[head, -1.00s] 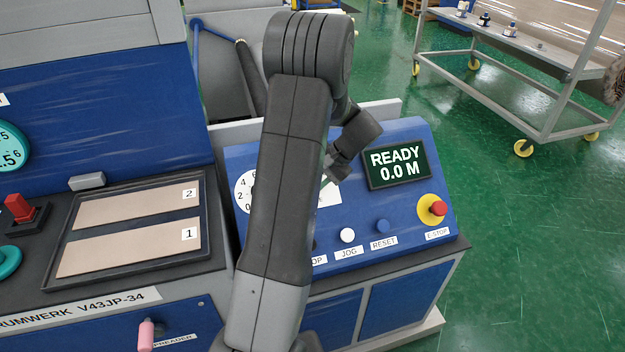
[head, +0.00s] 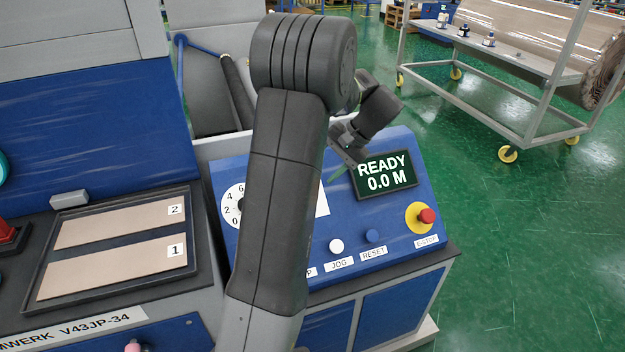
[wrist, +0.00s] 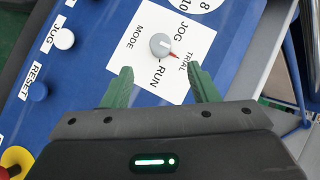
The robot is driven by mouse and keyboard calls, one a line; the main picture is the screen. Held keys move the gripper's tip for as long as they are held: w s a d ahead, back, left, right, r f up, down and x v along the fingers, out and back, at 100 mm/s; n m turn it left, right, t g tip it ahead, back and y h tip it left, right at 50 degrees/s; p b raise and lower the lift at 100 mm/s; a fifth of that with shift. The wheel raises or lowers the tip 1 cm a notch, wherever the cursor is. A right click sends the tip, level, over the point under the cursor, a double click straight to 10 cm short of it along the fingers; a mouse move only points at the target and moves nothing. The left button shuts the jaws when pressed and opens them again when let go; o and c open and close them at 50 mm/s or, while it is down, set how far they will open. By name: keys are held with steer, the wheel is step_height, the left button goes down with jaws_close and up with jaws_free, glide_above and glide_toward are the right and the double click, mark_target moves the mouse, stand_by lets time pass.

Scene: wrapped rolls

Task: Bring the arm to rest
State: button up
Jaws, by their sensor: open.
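My gripper (wrist: 160,90) is open and empty in the wrist view, its two green fingers apart. Between and beyond the fingers is the grey mode knob (wrist: 162,45) on its white plate, marked JOG, RUN and TRIAL, with a red pointer near TRIAL. In the head view my arm stands up in front of the blue control panel (head: 300,262) and hides part of it. The gripper end hangs near the display (head: 385,175), which reads READY 0.0 M. I cannot tell the exact gap to the panel.
The panel bears a white JOG button (head: 336,246), a blue RESET button (head: 373,236) and a red emergency stop (head: 427,216). A tray (head: 190,240) with two numbered strips lies at left. A wheeled rack (head: 530,150) stands back right. Green floor is clear at right.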

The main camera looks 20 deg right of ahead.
steer(key=shift+v, duration=1.2)
steer(key=p+x, duration=0.1)
steer(key=x, duration=1.3)
steer(key=shift+d, duration=0.1)
